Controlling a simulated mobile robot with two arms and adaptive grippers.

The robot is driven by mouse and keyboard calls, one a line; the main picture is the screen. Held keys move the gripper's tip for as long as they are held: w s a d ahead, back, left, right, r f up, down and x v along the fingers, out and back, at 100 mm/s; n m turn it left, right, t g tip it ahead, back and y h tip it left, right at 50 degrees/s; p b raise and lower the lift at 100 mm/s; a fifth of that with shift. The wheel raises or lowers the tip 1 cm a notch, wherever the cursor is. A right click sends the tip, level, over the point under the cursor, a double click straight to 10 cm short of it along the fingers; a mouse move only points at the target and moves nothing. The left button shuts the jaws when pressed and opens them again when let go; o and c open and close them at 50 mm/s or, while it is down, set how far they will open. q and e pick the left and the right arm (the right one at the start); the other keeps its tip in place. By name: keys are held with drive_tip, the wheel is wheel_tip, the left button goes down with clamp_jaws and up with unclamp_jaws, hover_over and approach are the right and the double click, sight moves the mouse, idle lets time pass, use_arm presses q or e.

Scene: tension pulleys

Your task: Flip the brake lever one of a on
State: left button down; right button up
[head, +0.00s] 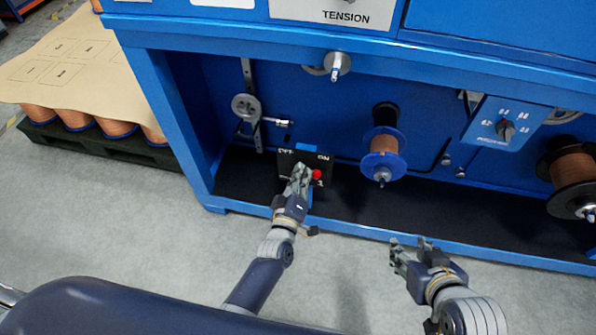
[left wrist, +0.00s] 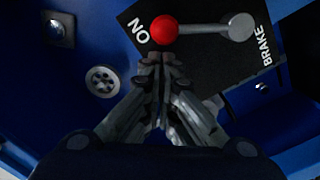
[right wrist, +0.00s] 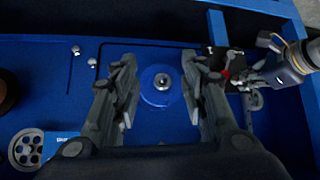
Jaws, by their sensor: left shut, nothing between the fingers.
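The brake lever has a red knob (head: 317,174) on a grey rod and sits on a black panel (head: 322,160) marked OFF at left and ON at right. In the left wrist view the red knob (left wrist: 164,29) is beside the word ON, and the rod runs to a round pivot (left wrist: 242,26) near the word BRAKE. My left gripper (head: 301,172) is shut and empty, in front of the panel. In the left wrist view its fingertips (left wrist: 160,60) are just below the knob; contact is unclear. My right gripper (head: 415,248) is open and empty, away from the lever.
The panel is in the blue machine's lower bay. A copper spool on a blue reel (head: 383,160) is to its right, and a pulley (head: 245,107) is up to its left. A blue selector box (head: 507,124) is farther right. The floor in front (head: 345,275) is clear.

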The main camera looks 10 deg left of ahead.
use_arm(q)
drive_tip(key=shift+d, duration=0.4)
use_arm(e)
drive_tip(key=shift+s+d+f+g, duration=0.3)
drive_tip(key=shift+s+f+g, duration=0.15)
drive_tip(key=shift+s, duration=0.3)
